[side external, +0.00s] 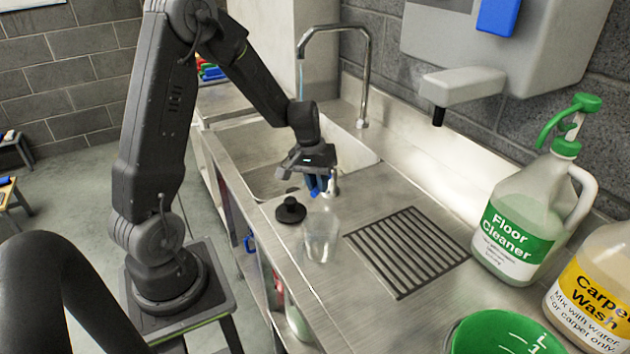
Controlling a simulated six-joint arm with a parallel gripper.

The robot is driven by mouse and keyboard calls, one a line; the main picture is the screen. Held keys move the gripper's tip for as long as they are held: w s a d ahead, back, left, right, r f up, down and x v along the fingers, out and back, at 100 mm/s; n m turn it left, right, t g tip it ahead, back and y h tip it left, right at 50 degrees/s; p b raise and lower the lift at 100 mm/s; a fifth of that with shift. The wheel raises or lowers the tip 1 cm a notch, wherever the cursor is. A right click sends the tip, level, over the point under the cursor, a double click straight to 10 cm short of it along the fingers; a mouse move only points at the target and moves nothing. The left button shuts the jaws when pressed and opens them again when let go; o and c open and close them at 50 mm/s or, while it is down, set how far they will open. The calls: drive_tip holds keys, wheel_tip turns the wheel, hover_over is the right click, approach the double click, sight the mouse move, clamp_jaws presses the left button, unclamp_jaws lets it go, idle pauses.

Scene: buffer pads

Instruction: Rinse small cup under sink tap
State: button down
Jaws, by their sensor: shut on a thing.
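My gripper (318,186), with blue fingertips, is at the near edge of the sink basin. It is shut on the top of a clear, see-through vessel (321,237). The vessel looks more like a narrow-necked bottle than a plain cup; I cannot tell for sure. It is upright over the steel counter, and I cannot tell whether its base touches. The steel sink (353,152) lies behind the gripper, partly hidden by my arm. The curved chrome tap (364,80) stands at its back, with a thin bluish streak below the spout.
A black round knobbed piece (291,210) sits on the counter just left of the vessel. A slotted drain grate (408,250) lies to the right.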

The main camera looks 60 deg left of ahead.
idle(0.5)
drive_tip(key=c, duration=1.1)
unclamp_jaws()
drive_tip(key=r, duration=0.4)
drive_tip(key=s+a+r, duration=0.1)
drive_tip(key=r, duration=0.4)
drive_tip(key=a+r, duration=0.1)
drive_tip(key=r, duration=0.3)
drive_tip(key=shift+s+r, duration=0.25)
drive_tip(key=shift+r, duration=0.05)
drive_tip(key=s+d+r+m+t, duration=0.1)
drive_tip(key=s+d+m, duration=0.1)
drive_tip(key=s+d, duration=0.3)
drive_tip(key=s+d+r+m+t+y, duration=0.1)
drive_tip(key=s+d+r+m+t, duration=0.1)
drive_tip(key=s+d, duration=0.3)
drive_tip(key=s+d+r+m+t, duration=0.1)
drive_tip(key=s+d+r+m, duration=0.1)
drive_tip(key=s+d, duration=0.3)
drive_tip(key=shift+d+m+y, duration=0.4)
drive_tip(key=shift+d+m, duration=0.1)
drive_tip(key=shift+d, duration=1)
